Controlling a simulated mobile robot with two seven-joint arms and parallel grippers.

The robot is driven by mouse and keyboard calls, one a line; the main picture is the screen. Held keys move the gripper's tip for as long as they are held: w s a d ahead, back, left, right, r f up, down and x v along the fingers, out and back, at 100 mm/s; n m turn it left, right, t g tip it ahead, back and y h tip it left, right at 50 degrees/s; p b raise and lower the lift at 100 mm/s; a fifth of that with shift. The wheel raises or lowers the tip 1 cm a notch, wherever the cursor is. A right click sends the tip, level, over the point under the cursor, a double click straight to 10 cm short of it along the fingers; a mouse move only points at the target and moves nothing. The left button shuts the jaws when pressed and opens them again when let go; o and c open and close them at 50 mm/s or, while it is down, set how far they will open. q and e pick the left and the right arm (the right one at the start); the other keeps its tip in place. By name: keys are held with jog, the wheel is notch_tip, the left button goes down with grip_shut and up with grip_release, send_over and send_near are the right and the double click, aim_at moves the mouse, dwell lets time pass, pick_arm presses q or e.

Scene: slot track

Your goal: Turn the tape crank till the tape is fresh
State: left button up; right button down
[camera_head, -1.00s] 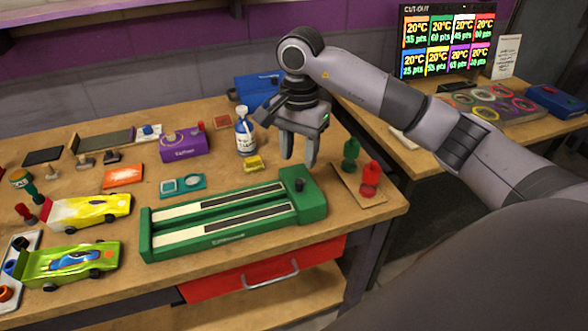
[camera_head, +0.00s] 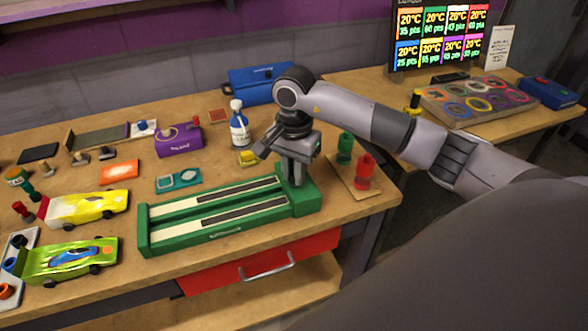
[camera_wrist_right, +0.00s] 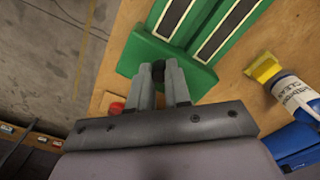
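The green tape unit (camera_head: 225,220) lies on the wooden bench with two long strips, each part white and part dark, along its top. Its tape crank has a small dark knob (camera_wrist_right: 158,71), seen between the fingers in the right wrist view. My right gripper (camera_head: 293,182) is down over the unit's right end block, with its fingers close together on either side of the knob. It also shows in the right wrist view (camera_wrist_right: 158,74), apparently shut on the knob. The fingers hide the knob in the head view. My left gripper is not in view.
Red (camera_head: 365,172) and green (camera_head: 345,148) figures stand just right of the unit. Two toy cars, one yellow (camera_head: 90,208) and one green (camera_head: 70,260), are at left.

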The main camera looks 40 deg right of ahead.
jog(key=shift+w+m, duration=0.1)
jog(key=shift+m, duration=0.2)
dwell(0.6)
